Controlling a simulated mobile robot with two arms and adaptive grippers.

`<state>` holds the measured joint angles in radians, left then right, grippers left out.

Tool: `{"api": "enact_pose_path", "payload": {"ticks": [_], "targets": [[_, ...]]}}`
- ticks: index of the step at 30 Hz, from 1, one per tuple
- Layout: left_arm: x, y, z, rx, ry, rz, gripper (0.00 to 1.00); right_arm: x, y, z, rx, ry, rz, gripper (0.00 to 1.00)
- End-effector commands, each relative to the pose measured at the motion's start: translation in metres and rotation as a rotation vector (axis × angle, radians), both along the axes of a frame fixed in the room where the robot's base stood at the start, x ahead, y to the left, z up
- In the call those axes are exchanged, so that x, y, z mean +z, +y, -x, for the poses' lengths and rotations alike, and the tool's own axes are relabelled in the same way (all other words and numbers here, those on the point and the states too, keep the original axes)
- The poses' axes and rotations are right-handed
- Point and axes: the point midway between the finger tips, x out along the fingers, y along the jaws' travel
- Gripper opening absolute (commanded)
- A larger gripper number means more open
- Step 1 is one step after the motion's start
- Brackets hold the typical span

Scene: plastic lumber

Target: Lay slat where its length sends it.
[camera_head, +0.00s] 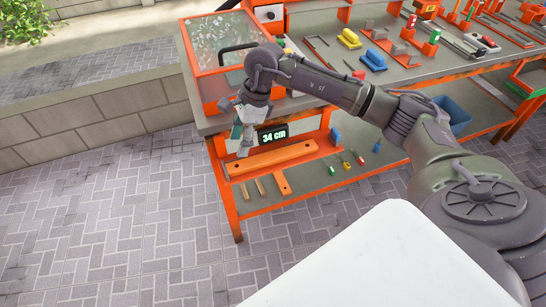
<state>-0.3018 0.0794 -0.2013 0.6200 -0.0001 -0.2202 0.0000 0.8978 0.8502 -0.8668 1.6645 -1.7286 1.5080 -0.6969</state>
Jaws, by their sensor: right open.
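A long orange bar, which looks like the slat (275,159), lies below the bench top on the left part of the orange workbench. A dark display (273,135) just behind it reads "34 cm" in green. My right gripper (243,146) points down at the bench's front left corner, by the left end of the bar and the display. It is open, and I see nothing held in it. Its fingers look apart from the bar, but the exact gap is unclear. My left gripper is not in view.
An orange-framed clear bin (222,45) stands on the bench's left end. Colored blocks and tools lie across the bench top (335,58). Small screwdriver-like tools (346,163) and a blue bin (453,112) sit on the lower shelf. The paved floor at left is clear.

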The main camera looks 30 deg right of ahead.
Motion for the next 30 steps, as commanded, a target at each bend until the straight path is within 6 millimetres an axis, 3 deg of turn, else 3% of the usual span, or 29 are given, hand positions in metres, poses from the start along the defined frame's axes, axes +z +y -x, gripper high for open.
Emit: {"api": "enact_pose_path", "payload": {"ticks": [1, 3, 7, 11, 21, 30], "targets": [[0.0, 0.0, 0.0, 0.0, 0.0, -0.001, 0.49, 0.007, -0.031, -0.003, 0.004, 0.003, 0.111, 0.54], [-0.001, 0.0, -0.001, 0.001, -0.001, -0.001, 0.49, 0.013, -0.064, -0.002, 0.006, 0.02, 0.228, 0.54], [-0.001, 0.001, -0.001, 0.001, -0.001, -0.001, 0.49, 0.021, -0.095, 0.001, 0.002, 0.046, 0.341, 0.54], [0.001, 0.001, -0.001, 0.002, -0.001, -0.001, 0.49, 0.009, -0.1, 0.003, 0.003, 0.056, 0.361, 0.54], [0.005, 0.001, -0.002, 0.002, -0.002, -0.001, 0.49, -0.053, -0.099, 0.002, 0.003, 0.055, 0.356, 0.54], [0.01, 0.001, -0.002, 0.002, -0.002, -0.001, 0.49, -0.078, -0.097, 0.001, 0.002, 0.055, 0.354, 0.54]]}}
